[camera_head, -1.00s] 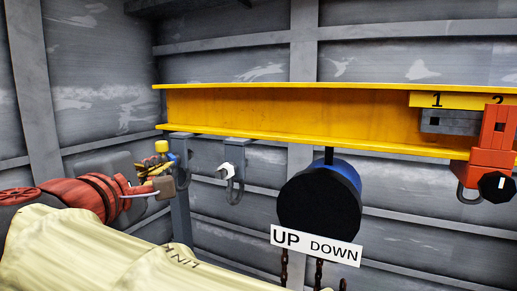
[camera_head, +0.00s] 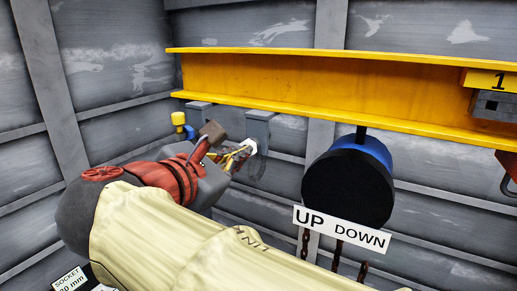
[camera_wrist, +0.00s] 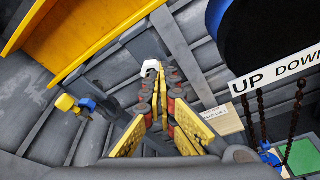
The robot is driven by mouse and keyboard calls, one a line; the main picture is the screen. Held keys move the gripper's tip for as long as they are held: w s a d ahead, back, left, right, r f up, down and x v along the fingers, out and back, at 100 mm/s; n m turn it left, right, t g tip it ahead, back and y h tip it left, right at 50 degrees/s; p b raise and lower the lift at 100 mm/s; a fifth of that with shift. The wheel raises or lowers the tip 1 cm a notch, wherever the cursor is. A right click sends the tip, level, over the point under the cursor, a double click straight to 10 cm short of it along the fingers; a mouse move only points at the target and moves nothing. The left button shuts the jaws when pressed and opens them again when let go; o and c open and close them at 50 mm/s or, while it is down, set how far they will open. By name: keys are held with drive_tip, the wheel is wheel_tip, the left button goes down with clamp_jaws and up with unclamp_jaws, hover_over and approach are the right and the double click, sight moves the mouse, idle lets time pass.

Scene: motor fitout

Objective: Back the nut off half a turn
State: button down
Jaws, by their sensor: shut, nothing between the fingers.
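The white nut (camera_head: 251,146) sits on a grey hanging bracket (camera_head: 258,128) below the yellow beam. It also shows in the wrist view (camera_wrist: 150,68), right at the ends of my fingers. My gripper (camera_head: 241,157) reaches in from the left with its fingertips next to the nut. In the wrist view my gripper (camera_wrist: 160,84) has its yellow-padded fingers converged to closed tips, with nothing between them. The tips overlap the nut's lower right edge in that view; I cannot tell whether they touch it. The fingers partly hide the bracket.
The yellow beam (camera_head: 300,85) runs above. A blue and black hoist drum (camera_head: 345,185) with an UP DOWN sign (camera_head: 341,231) and chains hangs to the right. A yellow and blue fitting (camera_head: 180,120) is left of the nut. Grey ribbed walls stand behind.

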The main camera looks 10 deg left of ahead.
sight(249, 143)
drive_tip(key=shift+d+r+x, duration=0.1)
drive_tip(key=shift+r+x, duration=0.1)
drive_tip(key=shift+x, duration=0.75)
drive_tip(key=shift+d+r+x, duration=0.15)
drive_tip(key=shift+r+x, duration=0.05)
drive_tip(key=shift+x, duration=0.8)
drive_tip(key=shift+d+r+x, duration=0.1)
drive_tip(key=shift+r+x, duration=0.15)
drive_tip(key=shift+x, duration=0.7)
drive_tip(key=shift+a+f, duration=0.25)
drive_tip(key=shift+f, duration=0.05)
drive_tip(key=shift+w+a+r+p, duration=0.15)
drive_tip(key=shift+a+r+p, duration=0.15)
drive_tip(key=shift+p, duration=0.2)
drive_tip(key=shift+a+r, duration=0.2)
drive_tip(key=shift+r, duration=0.1)
drive_tip(key=shift+w+a+r+p, duration=0.1)
drive_tip(key=shift+a+r+p, duration=0.3)
drive_tip(key=shift+p, duration=0.2)
drive_tip(key=shift+r, duration=0.15)
